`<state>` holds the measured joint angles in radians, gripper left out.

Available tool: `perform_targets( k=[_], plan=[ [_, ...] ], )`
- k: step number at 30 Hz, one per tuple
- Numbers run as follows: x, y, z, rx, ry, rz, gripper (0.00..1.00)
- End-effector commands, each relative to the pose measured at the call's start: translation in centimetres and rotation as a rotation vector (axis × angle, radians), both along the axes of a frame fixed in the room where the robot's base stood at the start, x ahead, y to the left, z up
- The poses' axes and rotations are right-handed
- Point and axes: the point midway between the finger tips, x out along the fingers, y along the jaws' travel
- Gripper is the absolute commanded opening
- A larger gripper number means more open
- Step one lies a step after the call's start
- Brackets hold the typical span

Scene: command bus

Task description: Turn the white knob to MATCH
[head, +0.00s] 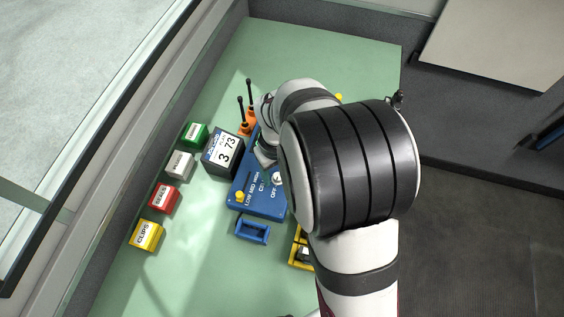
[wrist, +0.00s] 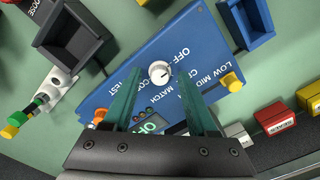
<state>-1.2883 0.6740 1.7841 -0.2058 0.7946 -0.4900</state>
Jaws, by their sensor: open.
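The white knob (wrist: 159,72) sits on the sloping blue panel (wrist: 205,45) in the wrist view, with printed labels around it, among them OFF and MATCH. Its pointer mark is too small to read surely. In the head view the white knob (head: 277,178) shows beside my arm, near the OFF label. My gripper (wrist: 159,76) is open, its two green fingers apart, one on each side of the knob in the wrist view. I cannot tell whether either finger touches it. My arm hides much of the panel in the head view.
A yellow knob (wrist: 232,82) by LOW MID HIGH and an orange knob (wrist: 100,115) are on the panel. A 3 73 display box (head: 223,152), labelled boxes including the red one (head: 164,199), and a blue tray (head: 253,231) stand around it. Green table is clear at front left.

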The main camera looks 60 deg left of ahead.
Motion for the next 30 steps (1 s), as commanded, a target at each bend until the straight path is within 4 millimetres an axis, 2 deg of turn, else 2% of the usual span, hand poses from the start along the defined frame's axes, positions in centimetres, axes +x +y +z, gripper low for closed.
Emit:
perform_targets(
  k=[2,9,12,23,30],
  plan=[
    [0.01,0.0,0.02,0.0,0.0,0.0,0.58],
    [0.01,0.0,0.04,0.0,0.0,0.0,0.15],
    [0.01,0.0,0.05,0.0,0.0,0.0,0.0],
    [0.0,0.01,0.07,0.0,0.0,-0.02,0.0],
    [0.01,0.0,0.07,0.0,0.0,-0.138,0.0]
  ],
)
